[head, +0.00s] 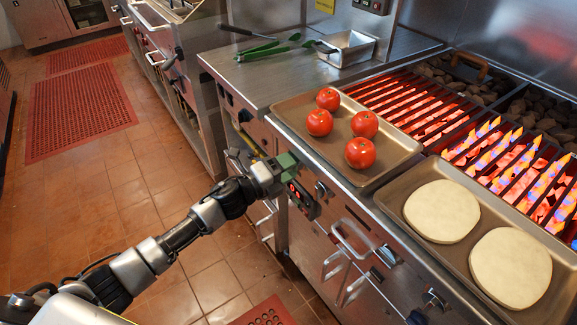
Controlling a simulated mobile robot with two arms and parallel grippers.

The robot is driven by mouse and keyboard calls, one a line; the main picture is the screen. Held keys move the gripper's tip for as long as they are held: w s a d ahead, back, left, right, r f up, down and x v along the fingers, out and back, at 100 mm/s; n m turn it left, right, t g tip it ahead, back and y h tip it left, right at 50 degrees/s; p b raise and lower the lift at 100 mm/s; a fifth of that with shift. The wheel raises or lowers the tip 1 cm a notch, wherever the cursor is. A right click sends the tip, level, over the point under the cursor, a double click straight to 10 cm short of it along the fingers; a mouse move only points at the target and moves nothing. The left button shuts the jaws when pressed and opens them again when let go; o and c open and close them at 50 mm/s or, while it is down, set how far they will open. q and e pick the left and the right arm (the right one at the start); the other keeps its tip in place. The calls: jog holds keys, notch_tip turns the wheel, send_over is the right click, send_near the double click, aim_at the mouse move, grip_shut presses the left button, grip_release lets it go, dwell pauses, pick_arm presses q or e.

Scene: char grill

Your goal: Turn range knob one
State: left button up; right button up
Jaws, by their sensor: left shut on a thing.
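My left gripper (289,166) is at the front panel of the grill range, below the tray of tomatoes. It is shut on a range knob, which is mostly hidden behind the gripper's green and dark body. Other knobs show along the same panel: one (322,188) just right of the gripper, one (387,256) further right, and one (433,298) near the lower right. I cannot tell the held knob's angle. My right gripper is not in view.
A tray (404,144) with several tomatoes and a tray (390,200) with two flatbreads (441,211) rest along the front edge. Behind them the grill (430,105) glows, with flames at right. Green tongs (268,48) lie at the back left. Open tiled floor lies left.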

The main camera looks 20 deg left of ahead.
pick_arm(q)
jog(key=o, duration=0.9)
jog(key=shift+f, duration=0.1)
jog(key=shift+b+v, duration=0.5)
jog(key=shift+v, duration=4.95)
